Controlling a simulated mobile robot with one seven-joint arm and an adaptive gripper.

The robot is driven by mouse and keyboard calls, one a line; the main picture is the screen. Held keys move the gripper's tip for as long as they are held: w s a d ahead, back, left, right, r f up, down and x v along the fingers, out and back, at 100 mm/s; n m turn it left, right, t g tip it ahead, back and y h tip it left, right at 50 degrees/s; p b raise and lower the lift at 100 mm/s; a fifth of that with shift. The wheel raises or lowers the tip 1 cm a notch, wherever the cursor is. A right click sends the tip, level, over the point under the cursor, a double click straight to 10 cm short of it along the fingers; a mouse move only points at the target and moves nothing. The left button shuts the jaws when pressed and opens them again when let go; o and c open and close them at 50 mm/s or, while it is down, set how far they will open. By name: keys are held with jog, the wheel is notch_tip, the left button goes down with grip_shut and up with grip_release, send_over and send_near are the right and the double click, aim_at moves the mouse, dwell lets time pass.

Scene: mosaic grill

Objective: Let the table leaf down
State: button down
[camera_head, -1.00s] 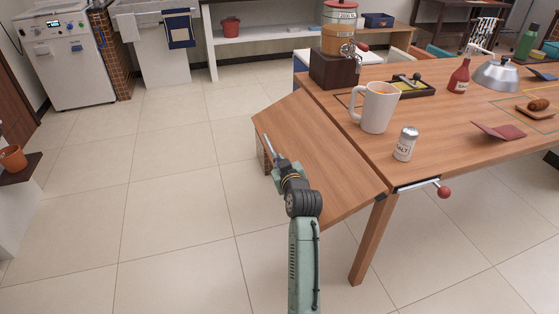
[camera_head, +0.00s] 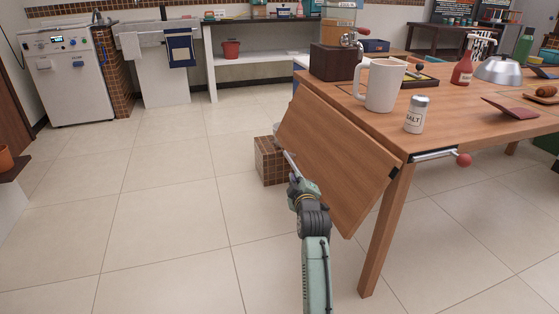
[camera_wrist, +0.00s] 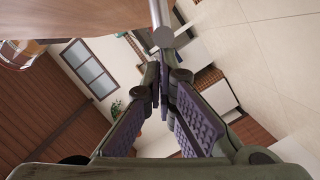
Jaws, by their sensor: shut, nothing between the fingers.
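The wooden table leaf (camera_head: 330,160) hangs from the left edge of the table (camera_head: 470,115), sloping steeply down toward the floor. My gripper (camera_head: 287,158) is at the leaf's outer left side, and its fingers are shut with nothing between them. In the wrist view, my gripper (camera_wrist: 160,85) points at a wooden surface, probably the leaf (camera_wrist: 95,20), along the top. A pale metal rod with a round end (camera_wrist: 162,36) shows just beyond the fingertips. Whether the fingers touch the leaf is hard to tell. A metal lever with a red knob (camera_head: 464,159) is at the table's front edge.
A white mug (camera_head: 382,85) and a salt shaker (camera_head: 416,115) stand on the tabletop near the hinge side. A brown tiled block (camera_head: 270,162) stands on the floor behind the leaf.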

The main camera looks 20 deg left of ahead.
aim_at(322, 190)
jog(key=w+d+f+n+b, duration=0.1)
jog(key=d+f+b, duration=0.1)
jog(key=b, duration=0.1)
jog(key=w+d+f+n+b, duration=0.1)
jog(key=d+f+b, duration=0.1)
jog(key=w+d+f+n+t+b, duration=0.1)
jog(key=w+d+f+b, duration=0.1)
jog(key=b, duration=0.1)
jog(key=shift+d+f+h+b, duration=0.1)
jog(key=shift+f+h+b, duration=0.05)
jog(key=shift+h+b, duration=0.15)
jog(key=shift+w+d+f+b, duration=0.2)
jog(key=shift+w+d+b, duration=0.35)
jog(key=shift+d+b, duration=0.2)
